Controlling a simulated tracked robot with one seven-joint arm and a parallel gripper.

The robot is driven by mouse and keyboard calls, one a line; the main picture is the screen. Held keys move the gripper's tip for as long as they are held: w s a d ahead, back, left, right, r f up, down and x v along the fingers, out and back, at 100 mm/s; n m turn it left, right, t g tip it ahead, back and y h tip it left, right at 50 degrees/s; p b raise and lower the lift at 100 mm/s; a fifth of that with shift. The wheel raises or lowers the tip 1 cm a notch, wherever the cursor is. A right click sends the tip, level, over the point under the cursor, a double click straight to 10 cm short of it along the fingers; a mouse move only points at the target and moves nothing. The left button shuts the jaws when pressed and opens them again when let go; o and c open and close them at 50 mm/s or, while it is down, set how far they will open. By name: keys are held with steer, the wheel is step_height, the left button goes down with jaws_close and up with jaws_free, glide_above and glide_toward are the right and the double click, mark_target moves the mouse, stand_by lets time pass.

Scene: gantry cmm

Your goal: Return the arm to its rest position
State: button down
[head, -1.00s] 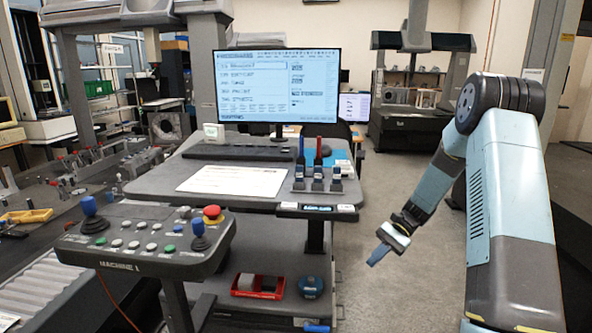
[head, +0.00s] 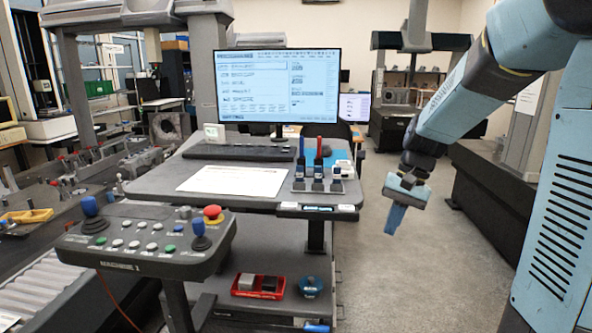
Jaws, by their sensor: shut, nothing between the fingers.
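My gripper (head: 396,219) hangs in the air to the right of the desk (head: 150,182), over the open floor. Its blue fingers point down and look closed together, with nothing held. My arm comes in from the upper right, its light blue forearm sloping down and left to the wrist. The gripper is clear of the desk edge and touches nothing that I can see.
The desk carries a monitor (head: 277,88), a keyboard (head: 238,152), a paper sheet (head: 233,180) and a holder with upright tools (head: 318,180). A control panel (head: 146,242) stands at front left. A red tray (head: 258,286) sits on the lower shelf. Floor (head: 400,275) right of the desk is free.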

steer(key=s+r+n+t+h, duration=0.1)
steer(key=s+r+t, duration=0.2)
steer(key=s, duration=0.5)
steer(key=s+d+r+n+t+h, duration=0.1)
steer(key=s+r+n+t+h, duration=0.1)
steer(key=s+r, duration=0.4)
steer(key=shift+s+d+r+n+t, duration=0.25)
steer(key=shift+s+t, duration=0.65)
steer(key=shift+s, duration=0.75)
steer(key=c, duration=1.9)
jaws_free()
steer(key=shift+f, duration=0.1)
